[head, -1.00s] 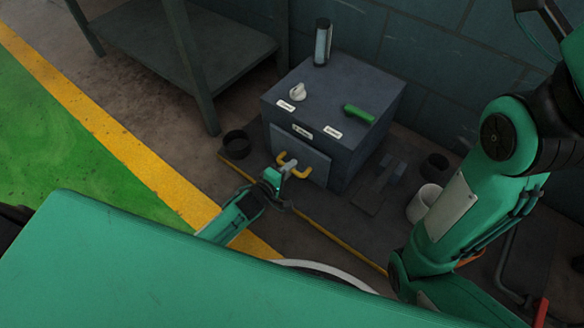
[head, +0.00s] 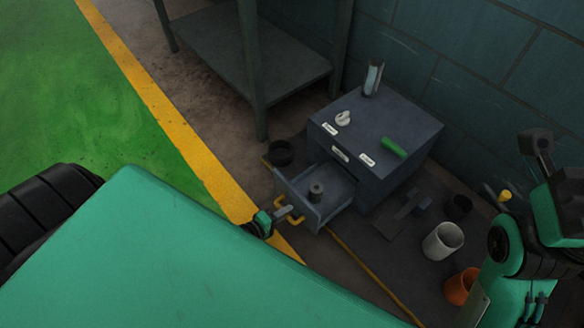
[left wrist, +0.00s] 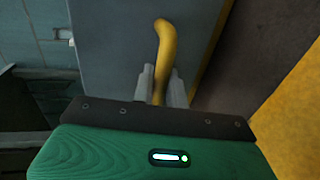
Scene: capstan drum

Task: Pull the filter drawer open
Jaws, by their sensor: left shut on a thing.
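The filter drawer (head: 298,182) juts out from the front of a grey cabinet (head: 388,182) in the head view. It is pulled open, and a small dark cylinder (head: 316,191) stands inside. Its yellow handle (head: 282,203) is on the drawer front. My left gripper (head: 285,212) is shut on this handle. In the left wrist view, the two grey fingers (left wrist: 160,88) sit on either side of the yellow handle (left wrist: 165,45), against the grey drawer front.
On the cabinet stand a white knob (head: 343,117), a green handle (head: 394,148) and a cylinder (head: 373,78). A black cup (head: 280,153) is left of the drawer. A white cup (head: 442,242) and an orange pot (head: 461,287) stand right. A shelf (head: 250,50) is behind.

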